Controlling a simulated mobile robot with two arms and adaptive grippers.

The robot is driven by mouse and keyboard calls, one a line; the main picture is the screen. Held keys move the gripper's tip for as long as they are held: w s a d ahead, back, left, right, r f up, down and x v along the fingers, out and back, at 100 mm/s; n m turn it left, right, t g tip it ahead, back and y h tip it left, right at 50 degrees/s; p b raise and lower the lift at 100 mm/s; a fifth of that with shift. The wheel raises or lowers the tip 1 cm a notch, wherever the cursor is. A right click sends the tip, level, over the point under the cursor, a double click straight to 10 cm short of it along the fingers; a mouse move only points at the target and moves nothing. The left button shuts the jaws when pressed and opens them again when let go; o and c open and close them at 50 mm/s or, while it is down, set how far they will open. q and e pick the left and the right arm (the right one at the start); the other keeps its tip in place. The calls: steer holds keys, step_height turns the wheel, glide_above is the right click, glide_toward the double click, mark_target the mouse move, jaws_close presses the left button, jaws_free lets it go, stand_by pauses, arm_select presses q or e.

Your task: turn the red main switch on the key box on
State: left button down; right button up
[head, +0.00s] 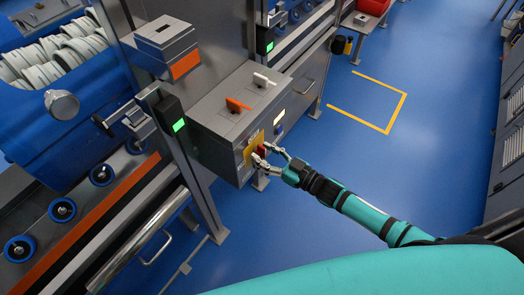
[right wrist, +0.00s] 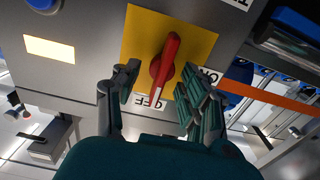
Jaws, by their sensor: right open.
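The grey key box (head: 215,120) hangs at the middle of the head view. On its front a yellow plate (head: 250,147) carries the red main switch (right wrist: 164,65). In the right wrist view the switch handle's white-marked tip points at the OFF label (right wrist: 147,100); the ON label (right wrist: 209,76) is to its right. My right gripper (right wrist: 156,82) is open, with one finger on each side of the handle; I see gaps between fingers and handle. In the head view this gripper (head: 262,153) is at the box front and partly hides the switch. My left gripper is not in view.
An orange lever (head: 238,105) and a white lever (head: 263,80) sit on the box top. A blue button (right wrist: 43,3) and a lit panel (right wrist: 49,49) are beside the yellow plate.

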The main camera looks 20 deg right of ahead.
steer(key=shift+w+a, duration=0.35)
steer(key=shift+w, duration=0.05)
jaws_close()
